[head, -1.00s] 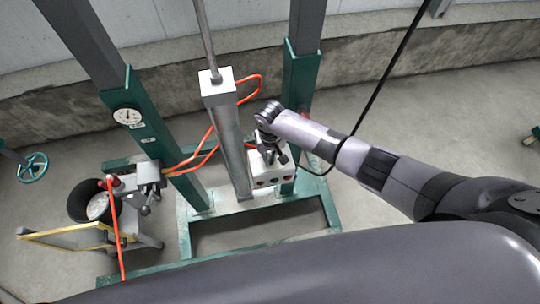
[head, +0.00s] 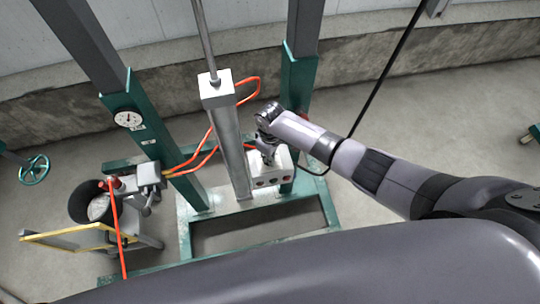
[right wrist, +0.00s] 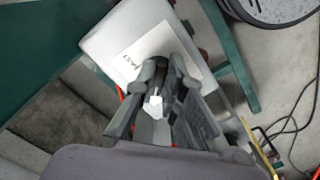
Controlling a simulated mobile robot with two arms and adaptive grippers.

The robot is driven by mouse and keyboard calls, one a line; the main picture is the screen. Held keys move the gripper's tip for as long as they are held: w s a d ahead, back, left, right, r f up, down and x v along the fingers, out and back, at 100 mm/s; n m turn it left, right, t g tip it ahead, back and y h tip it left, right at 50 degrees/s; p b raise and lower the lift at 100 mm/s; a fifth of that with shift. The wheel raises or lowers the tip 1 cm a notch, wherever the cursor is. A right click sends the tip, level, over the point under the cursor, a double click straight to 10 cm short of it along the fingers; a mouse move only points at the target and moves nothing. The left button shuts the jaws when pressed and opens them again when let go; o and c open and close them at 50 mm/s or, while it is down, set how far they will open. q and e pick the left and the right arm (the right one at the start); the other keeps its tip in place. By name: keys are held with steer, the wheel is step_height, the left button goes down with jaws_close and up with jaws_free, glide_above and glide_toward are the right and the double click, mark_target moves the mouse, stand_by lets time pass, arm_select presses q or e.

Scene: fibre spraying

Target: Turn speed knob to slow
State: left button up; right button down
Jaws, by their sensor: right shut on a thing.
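The white control box (head: 284,165), with red and dark buttons on its front, sits on the green frame to the right of the grey column. My right gripper (head: 268,158) points down at the top of this box, partly hiding it. In the right wrist view, the fingers (right wrist: 156,100) are closed around a small pale piece, the speed knob (right wrist: 153,106), beside the box's white label (right wrist: 143,55). The knob's marking and setting are too small to read. My left gripper is not in view.
A dial gauge (head: 128,118) is on the left green post. Orange hoses (head: 208,150) run behind the column. A black cable (head: 385,75) hangs near my right arm. A dark bucket (head: 90,203) stands at left.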

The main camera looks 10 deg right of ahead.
steer(key=shift+n, duration=0.8)
steer(key=shift+d, duration=0.1)
steer(key=c, duration=1.7)
jaws_free()
step_height(320, 180, up, 12)
